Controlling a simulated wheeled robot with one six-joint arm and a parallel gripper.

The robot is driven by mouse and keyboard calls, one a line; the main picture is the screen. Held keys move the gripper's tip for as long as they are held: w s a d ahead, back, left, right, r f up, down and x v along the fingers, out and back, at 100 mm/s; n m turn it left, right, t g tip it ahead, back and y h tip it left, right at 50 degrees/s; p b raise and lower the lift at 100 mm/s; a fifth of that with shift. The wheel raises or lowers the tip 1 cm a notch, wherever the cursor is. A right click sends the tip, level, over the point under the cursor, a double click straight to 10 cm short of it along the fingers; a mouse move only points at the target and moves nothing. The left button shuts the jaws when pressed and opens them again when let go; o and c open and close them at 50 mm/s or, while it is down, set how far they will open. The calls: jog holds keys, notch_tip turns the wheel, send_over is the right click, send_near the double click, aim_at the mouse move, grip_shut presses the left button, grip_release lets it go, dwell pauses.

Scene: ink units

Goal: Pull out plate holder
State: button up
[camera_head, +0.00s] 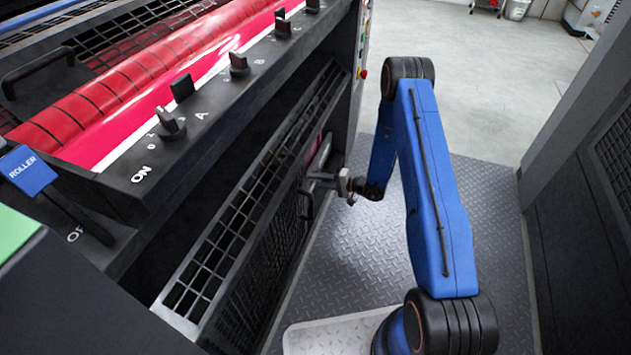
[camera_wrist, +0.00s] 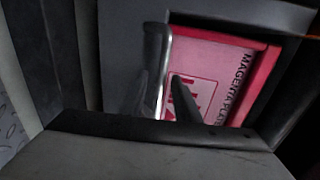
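The plate holder shows in the wrist view as a pink panel with a red rim (camera_wrist: 262,92), lettered "MAGENTA PLATE". A grey upright handle (camera_wrist: 156,55) stands in front of its left side. My gripper (camera_wrist: 163,92) has its two dark fingers apart, one on each side of the handle. A narrow strip of pink shows between the handle and the right finger, so I see no firm grip. In the head view, my gripper (camera_head: 335,182) is at the side of the press; the handle is hard to make out there.
The press has a lower grille panel (camera_head: 235,230) and a control ledge with black knobs (camera_head: 171,122) above. A blue "ROLLER" lever (camera_head: 28,170) is at left. A dark cabinet (camera_head: 585,210) stands at right.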

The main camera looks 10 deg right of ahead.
jog(key=shift+w+a, duration=0.1)
jog(key=shift+a, duration=0.1)
grip_shut()
jog(key=f+v, duration=0.3)
jog(key=v, duration=1.2)
jog(key=d+f+v, duration=0.1)
jog(key=f+v, duration=0.2)
jog(key=v, duration=1.2)
jog(key=shift+s+d+f, duration=0.2)
jog(key=shift+s, duration=0.3)
grip_release()
